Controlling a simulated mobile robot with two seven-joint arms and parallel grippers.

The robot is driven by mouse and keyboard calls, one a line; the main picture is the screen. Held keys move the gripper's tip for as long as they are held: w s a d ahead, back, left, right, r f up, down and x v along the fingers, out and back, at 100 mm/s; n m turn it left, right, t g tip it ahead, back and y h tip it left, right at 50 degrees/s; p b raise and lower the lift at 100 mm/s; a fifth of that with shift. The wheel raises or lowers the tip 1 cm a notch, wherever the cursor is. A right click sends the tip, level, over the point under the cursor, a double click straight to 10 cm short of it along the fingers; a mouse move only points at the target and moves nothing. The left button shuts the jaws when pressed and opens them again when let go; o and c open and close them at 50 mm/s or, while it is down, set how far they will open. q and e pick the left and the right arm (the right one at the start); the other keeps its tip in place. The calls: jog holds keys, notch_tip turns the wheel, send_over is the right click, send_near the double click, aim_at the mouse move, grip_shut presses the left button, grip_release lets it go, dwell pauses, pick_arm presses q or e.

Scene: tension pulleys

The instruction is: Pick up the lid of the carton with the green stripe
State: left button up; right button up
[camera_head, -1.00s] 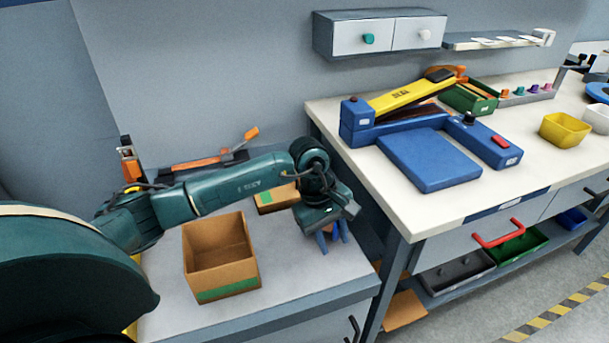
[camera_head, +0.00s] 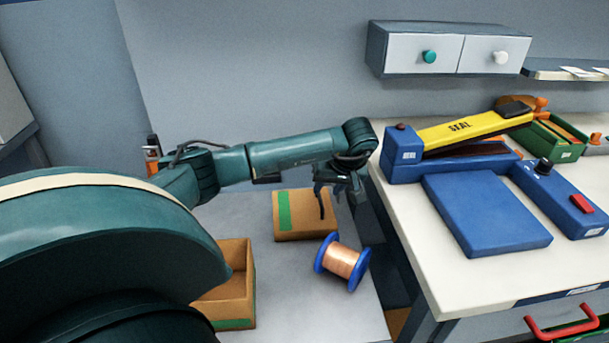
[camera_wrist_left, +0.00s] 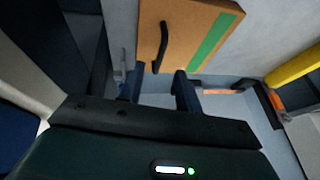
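The carton lid (camera_head: 290,220) is a flat brown panel with a green stripe and a dark handle (camera_head: 321,203). It lies on the grey bench behind the open carton (camera_head: 236,290), which has a green stripe low on its side and is partly hidden by my arm. My left gripper (camera_head: 336,188) is above the lid's right side, by the handle. In the left wrist view the lid (camera_wrist_left: 190,35) and its handle (camera_wrist_left: 162,46) are just beyond the two spread, empty fingers (camera_wrist_left: 158,85). My right gripper is not in view.
A copper wire spool (camera_head: 342,262) with blue flanges lies in front of the lid. A white workbench (camera_head: 460,285) with a blue and yellow sealer (camera_head: 475,130) stands to the right. A two-drawer cabinet (camera_head: 447,48) hangs on the wall.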

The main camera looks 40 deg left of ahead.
aim_at(321, 199)
pick_arm(q)
jog(key=shift+x, duration=2.95)
jog(key=shift+c, duration=0.5)
grip_shut()
